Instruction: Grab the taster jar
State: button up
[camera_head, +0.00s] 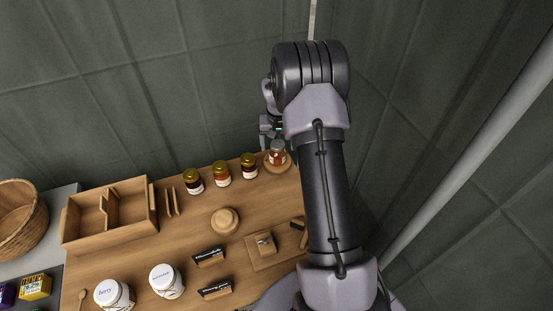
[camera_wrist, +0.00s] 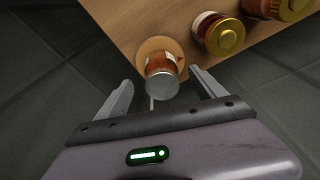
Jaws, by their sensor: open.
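The jar I take for the taster jar (camera_wrist: 161,79) has a silver-grey lid and reddish contents. It stands on a round wooden coaster (camera_wrist: 147,48) at the table's back right corner. It also shows in the head view (camera_head: 277,153), partly beside my arm. My gripper (camera_wrist: 158,88) is open, with one finger on each side of the jar in the wrist view. Whether the fingers touch it cannot be told, but gaps show on both sides. In the head view my gripper is mostly hidden behind the arm.
Several gold-lidded jars, the closest (camera_head: 249,166), stand left of it along the back edge. A divided wooden box (camera_head: 110,214), two white jars, small dark signs (camera_head: 209,257) and a wooden board (camera_head: 262,262) occupy the table (camera_head: 190,233). The table ends just beyond the coaster.

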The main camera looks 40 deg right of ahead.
jog(key=f, duration=0.1)
jog(key=w+f+b, duration=0.1)
jog(key=f, duration=0.1)
jog(key=f+b, duration=0.1)
jog(key=f, duration=0.1)
jog(key=shift+w+d+f, duration=0.2)
jog(key=shift+d, duration=0.2)
jog(key=shift+r, duration=0.15)
jog(key=shift+c, duration=1.1)
jog(key=c, duration=1.5)
